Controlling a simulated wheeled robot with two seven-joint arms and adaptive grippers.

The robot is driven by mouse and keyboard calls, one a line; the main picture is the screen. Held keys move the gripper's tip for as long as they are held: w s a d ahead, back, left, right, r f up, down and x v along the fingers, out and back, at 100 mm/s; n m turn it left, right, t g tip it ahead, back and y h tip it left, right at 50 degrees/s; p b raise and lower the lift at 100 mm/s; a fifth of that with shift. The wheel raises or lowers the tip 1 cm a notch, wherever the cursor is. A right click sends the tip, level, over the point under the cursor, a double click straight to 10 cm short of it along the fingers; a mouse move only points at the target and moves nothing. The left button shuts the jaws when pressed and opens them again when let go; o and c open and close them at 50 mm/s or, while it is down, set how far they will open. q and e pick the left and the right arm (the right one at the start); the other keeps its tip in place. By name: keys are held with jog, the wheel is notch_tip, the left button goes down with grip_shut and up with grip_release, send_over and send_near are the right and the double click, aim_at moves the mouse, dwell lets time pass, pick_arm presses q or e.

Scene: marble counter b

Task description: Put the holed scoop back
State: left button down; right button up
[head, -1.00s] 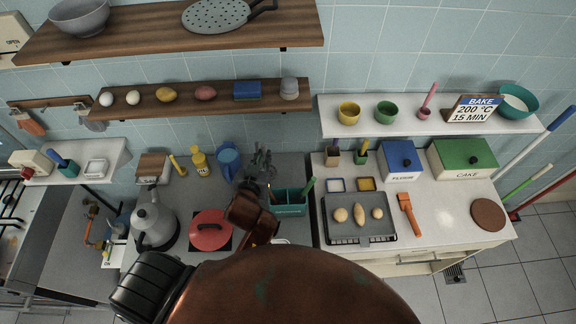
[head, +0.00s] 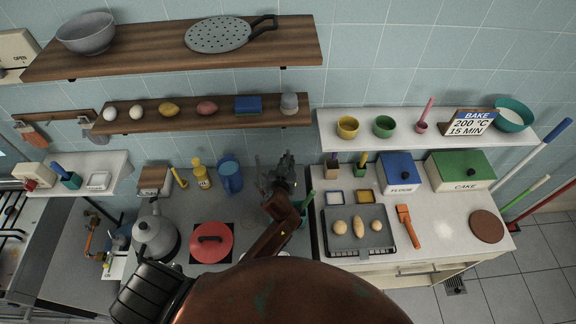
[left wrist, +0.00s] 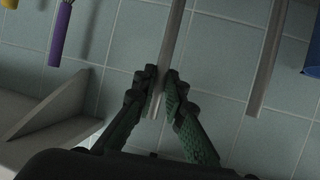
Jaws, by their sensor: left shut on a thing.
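My left gripper (head: 284,178) is in front of the tiled wall, above the back of the counter. In the left wrist view the left gripper (left wrist: 160,90) is shut on a pale grey handle (left wrist: 174,40), which I take to be the holed scoop's. The handle runs up out of that view, so its holed end is hidden. A second grey bar (left wrist: 268,60) stands apart to the right. A purple handle (left wrist: 61,35) shows at the upper left. My right gripper is not in view.
A teal caddy is mostly hidden behind my left arm. A red lidded pan (head: 211,242), a kettle (head: 155,236) and a blue jug (head: 230,177) stand to the left. A baking tray (head: 345,243) is to the right. A wooden shelf (head: 180,121) is above.

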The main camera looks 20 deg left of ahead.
pick_arm(q)
notch_tip(320, 180, down, 3)
jog(key=shift+f+p, duration=0.1)
jog(key=shift+p, duration=0.2)
jog(key=shift+f, duration=0.1)
jog(key=c, duration=2.4)
grip_release()
jog(key=shift+f, duration=0.1)
jog(key=o, duration=0.4)
